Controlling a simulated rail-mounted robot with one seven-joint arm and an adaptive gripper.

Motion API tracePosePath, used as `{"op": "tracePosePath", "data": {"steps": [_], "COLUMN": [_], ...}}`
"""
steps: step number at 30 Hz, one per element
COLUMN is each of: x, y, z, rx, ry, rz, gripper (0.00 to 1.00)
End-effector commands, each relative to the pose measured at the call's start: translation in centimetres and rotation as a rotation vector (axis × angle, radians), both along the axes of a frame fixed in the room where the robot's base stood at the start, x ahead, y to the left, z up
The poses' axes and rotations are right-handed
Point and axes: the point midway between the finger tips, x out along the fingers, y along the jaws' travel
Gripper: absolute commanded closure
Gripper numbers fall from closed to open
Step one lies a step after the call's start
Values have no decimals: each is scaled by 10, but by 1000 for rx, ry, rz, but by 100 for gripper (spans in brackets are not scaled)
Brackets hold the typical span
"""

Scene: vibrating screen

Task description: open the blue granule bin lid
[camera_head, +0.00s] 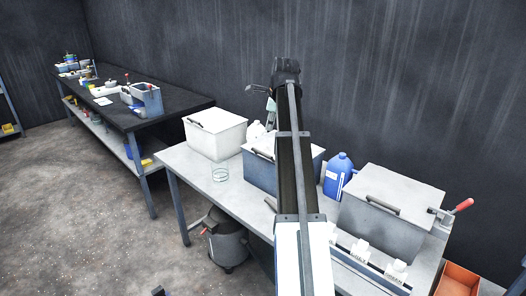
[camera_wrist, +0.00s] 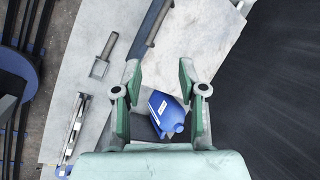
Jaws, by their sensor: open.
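The blue granule bin (camera_head: 258,174) stands on the white table, partly hidden behind my arm in the head view. Its pale lid looks closed, with a dark handle (camera_head: 263,155) near the front edge. In the wrist view, the pale lid (camera_wrist: 195,45), the bin's blue side (camera_wrist: 135,72) and a handle (camera_wrist: 159,22) appear beyond the fingertips. My gripper (camera_wrist: 160,72) is open and empty, apart from the handle. In the head view it is mostly hidden by my arm.
A blue jug (camera_head: 338,175) stands right of the bin; it shows between my fingers in the wrist view (camera_wrist: 165,113). A white bin (camera_head: 215,135) is left, a grey bin (camera_head: 385,230) right.

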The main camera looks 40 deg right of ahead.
Motion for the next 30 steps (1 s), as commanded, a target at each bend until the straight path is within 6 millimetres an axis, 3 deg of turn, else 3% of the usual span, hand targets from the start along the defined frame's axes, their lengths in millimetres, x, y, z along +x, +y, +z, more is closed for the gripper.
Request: {"op": "tracePosePath", "data": {"steps": [3,9,17,30], "x": [-1,-1,3,34], "y": [0,0,-1,-9], "z": [0,-1,-10,-81], "rx": [98,205,235,235], "ry": [-24,-51,-58,-56], "rz": [-217,-452,-516,-513], "gripper": [59,59,59,59]}}
